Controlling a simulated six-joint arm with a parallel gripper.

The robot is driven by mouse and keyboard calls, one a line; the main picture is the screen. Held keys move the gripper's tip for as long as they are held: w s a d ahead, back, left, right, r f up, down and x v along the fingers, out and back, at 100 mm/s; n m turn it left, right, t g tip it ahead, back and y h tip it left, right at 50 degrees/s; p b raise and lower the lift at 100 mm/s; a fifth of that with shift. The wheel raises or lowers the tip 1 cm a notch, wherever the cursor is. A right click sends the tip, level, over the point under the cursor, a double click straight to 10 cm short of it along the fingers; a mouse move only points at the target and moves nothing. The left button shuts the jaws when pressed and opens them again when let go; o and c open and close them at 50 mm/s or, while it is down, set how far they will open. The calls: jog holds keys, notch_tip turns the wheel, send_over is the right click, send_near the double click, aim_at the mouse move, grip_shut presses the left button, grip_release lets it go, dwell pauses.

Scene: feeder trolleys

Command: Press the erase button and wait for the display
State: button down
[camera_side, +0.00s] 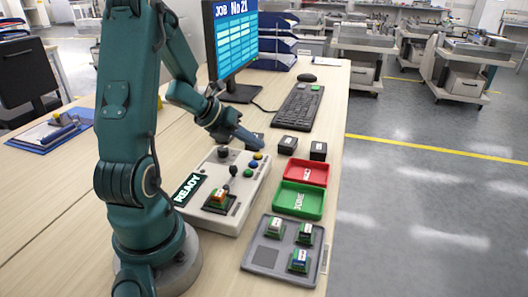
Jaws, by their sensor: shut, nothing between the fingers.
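The light grey control box (204,222) lies on the table in front of my arm. Its dark display (187,190) reads READY in pale letters. At its far right corner are a yellow button (257,156), a blue button (252,164) and a green button (248,173). I cannot read any label that marks the erase button. A small board (218,198) sits in the box's socket, beside a black-knobbed lever (233,171). My gripper (256,141) is shut and empty, just above and beyond the yellow button; I cannot tell whether it touches anything.
A red tray (322,174) and a green tray (280,203) stand right of the box. A grey tray (254,264) with several small boards is nearer. Black blocks (318,151) stand beyond the trays. A monitor (211,50) and keyboard (299,107) are farther back.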

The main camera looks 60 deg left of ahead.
jog(key=shift+f, duration=0.2)
jog(key=shift+f, duration=0.25)
jog(key=shift+f, duration=0.4)
dwell(0.8)
jog(key=shift+r, duration=0.85)
notch_tip(320, 180, up, 5)
dwell(0.7)
dwell(0.6)
